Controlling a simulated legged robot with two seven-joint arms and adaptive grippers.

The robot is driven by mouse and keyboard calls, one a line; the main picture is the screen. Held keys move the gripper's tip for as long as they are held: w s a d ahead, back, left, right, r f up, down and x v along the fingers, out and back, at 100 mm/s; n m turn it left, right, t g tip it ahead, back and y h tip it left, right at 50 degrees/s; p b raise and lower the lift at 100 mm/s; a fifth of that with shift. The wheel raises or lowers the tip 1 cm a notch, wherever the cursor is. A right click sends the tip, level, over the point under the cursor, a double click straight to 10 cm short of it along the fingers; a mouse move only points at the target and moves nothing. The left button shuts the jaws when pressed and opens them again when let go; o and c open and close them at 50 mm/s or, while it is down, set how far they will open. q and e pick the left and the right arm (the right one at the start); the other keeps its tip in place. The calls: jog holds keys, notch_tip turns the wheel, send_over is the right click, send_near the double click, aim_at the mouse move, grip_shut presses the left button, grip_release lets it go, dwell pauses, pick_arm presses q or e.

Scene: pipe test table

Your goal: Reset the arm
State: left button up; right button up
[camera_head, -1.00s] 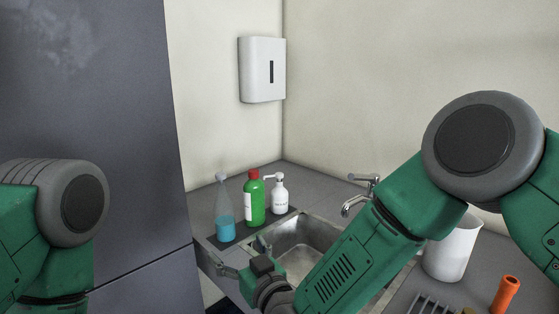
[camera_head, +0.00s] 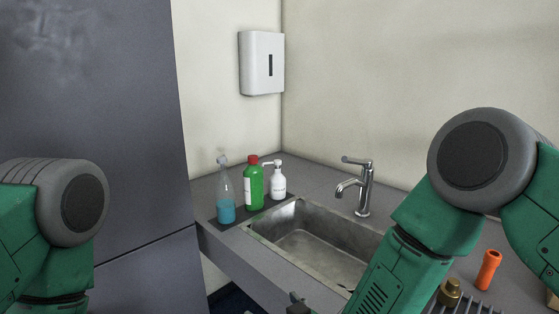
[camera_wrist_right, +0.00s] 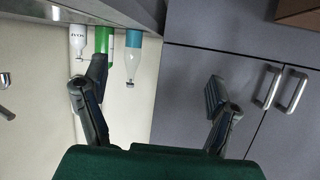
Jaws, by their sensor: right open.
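My right arm (camera_head: 410,255) comes in from the right in the head view and reaches down past the front of the sink. Only a small dark part of its hand shows at the bottom edge there. In the right wrist view my right gripper (camera_wrist_right: 155,97) has its two fingers spread wide with nothing between them. My left arm (camera_head: 60,220) shows at the left edge of the head view, bent downward. Its gripper is out of view.
A sink (camera_head: 318,240) with a tap (camera_head: 365,190) is in the counter. A grey cabinet (camera_head: 95,130) stands left.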

jog(key=s+d+f+m+g+h+b, duration=0.1)
jog(key=s+d+f+g+h+b, duration=0.15)
jog(key=s+d+f, duration=0.55)
jog(key=s+d+f+m+g+h+b, duration=0.1)
jog(key=s+d+f+g+b, duration=0.2)
jog(key=d+f, duration=0.45)
jog(key=s+d+f+m+g+h+b, duration=0.1)
jog(key=s+d+f+g+h, duration=0.1)
jog(key=s+d+f, duration=0.2)
jog(key=s+d+f+m+g+h+b, duration=0.2)
jog(key=s+d+f, duration=0.3)
jog(key=s+d, duration=0.5)
jog(key=s+g, duration=0.1)
jog(key=s, duration=0.5)
jog(key=shift+g, duration=0.35)
jog(key=shift+f, duration=0.1)
